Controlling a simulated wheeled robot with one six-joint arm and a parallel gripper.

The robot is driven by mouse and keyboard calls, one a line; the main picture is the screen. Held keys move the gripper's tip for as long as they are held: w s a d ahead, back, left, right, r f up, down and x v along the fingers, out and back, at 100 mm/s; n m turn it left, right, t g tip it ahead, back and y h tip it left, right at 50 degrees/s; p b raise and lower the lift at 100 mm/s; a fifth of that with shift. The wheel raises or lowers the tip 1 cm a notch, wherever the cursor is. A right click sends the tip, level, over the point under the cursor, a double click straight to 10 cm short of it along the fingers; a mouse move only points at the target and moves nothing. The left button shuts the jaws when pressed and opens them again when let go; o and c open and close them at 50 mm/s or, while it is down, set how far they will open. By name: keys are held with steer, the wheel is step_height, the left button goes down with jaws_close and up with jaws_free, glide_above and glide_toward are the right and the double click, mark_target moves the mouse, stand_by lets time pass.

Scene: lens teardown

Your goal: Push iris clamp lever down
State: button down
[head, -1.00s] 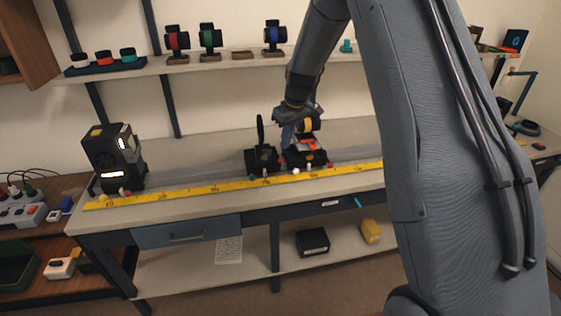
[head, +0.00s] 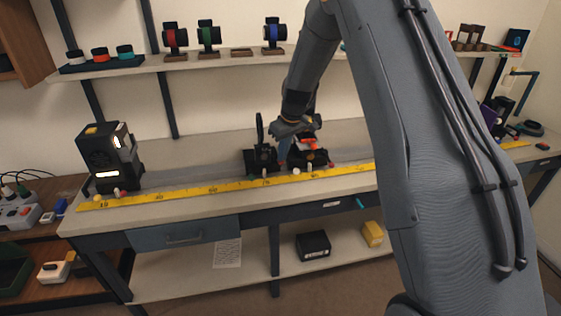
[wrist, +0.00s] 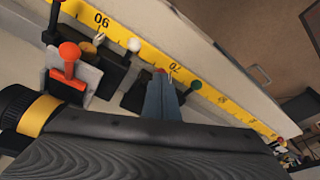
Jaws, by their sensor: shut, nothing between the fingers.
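Two black carriages stand side by side at the yellow ruler on the bench. The left carriage (head: 261,160) bears a thin upright black disc (head: 260,128). The right carriage (head: 310,158) has an orange lever (head: 306,142); in the wrist view this lever (wrist: 67,60) stands on a grey plate beside a yellow-banded black cylinder (wrist: 38,115). My gripper (head: 283,154) is low between the carriages. In the wrist view its blue-grey fingers (wrist: 161,88) are shut and empty, with a small red tip by their ends. I cannot tell whether they touch it. Which lever is the iris clamp is unclear.
The yellow ruler (head: 220,188) runs along the bench front. White (wrist: 134,44) and green (wrist: 195,85) knobs stick out near it. A black lamp-like box (head: 108,157) stands at the left end. A shelf (head: 220,62) with mounted lenses is above.

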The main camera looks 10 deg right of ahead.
steer(key=shift+s+b+x, duration=0.15)
steer(key=shift+b+x, duration=0.3)
steer(key=shift+x, duration=0.3)
steer(key=shift+s+b+x, duration=0.15)
steer(key=shift+b+x, duration=0.3)
steer(key=shift+x, duration=0.3)
steer(key=shift+d+r, duration=0.1)
steer(key=shift+d, duration=0.1)
steer(key=s+p, duration=0.1)
steer(key=s+d+r, duration=0.1)
steer(key=shift+s+d+p, duration=0.15)
steer(key=shift+s+p, duration=0.2)
steer(key=b+v, duration=0.2)
steer(key=v, duration=0.5)
steer(key=shift+r, duration=0.35)
steer(key=shift+s+d, duration=0.1)
steer(key=shift+s, duration=0.05)
